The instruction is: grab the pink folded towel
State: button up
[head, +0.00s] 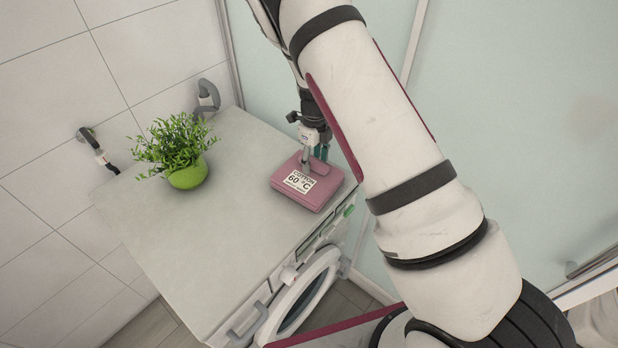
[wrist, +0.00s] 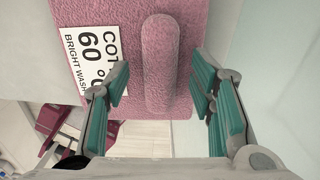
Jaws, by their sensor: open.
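The pink folded towel (head: 308,184) lies flat on the top of the washing machine, near its right end, with a white label reading "60 °C" on it. In the wrist view the towel (wrist: 137,100) fills the upper middle, with a raised pink roll (wrist: 160,62) running along it. My gripper (head: 316,158) is right above the towel, pointing down. In the wrist view my gripper (wrist: 162,92) is open, with one green-padded finger on each side of the roll and a gap showing on both sides. I cannot tell whether the fingertips touch the towel.
A green potted plant (head: 186,172) stands on the left part of the washing machine top (head: 225,235). The top between plant and towel is clear. A tiled wall is behind, and a pale glass panel (head: 520,120) is at the right. The round machine door (head: 302,300) is at the front.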

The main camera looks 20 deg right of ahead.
jog(key=shift+f, duration=0.45)
grip_shut()
